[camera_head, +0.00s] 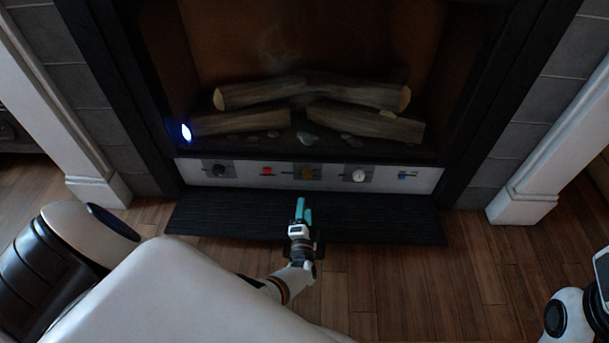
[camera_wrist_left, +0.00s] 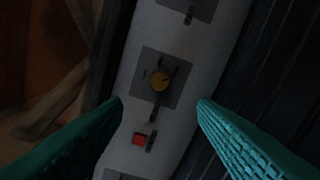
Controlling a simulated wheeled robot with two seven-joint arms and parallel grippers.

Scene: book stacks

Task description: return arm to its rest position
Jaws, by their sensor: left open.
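My left gripper (camera_head: 304,203) has teal fingers and is in front of the fireplace's control panel (camera_head: 270,175), over the black hearth slab in the head view. In the left wrist view its two fingers (camera_wrist_left: 160,102) are spread wide apart with nothing between the tips. A yellow knob (camera_wrist_left: 161,79) on a grey plate shows beyond the gap, apart from the fingers. The knob also shows in the head view (camera_head: 308,173). Part of my right arm (camera_head: 567,315) shows at the lower right corner of the head view; its gripper cannot be made out.
The white panel also has a red control (camera_head: 266,171), a white round knob (camera_head: 358,175), a blue control (camera_head: 402,175) and a dark knob (camera_head: 219,170). Logs (camera_head: 310,92) lie in the firebox above. The black hearth slab (camera_head: 380,220) lies below. Wood floor (camera_head: 420,280) is clear on the right.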

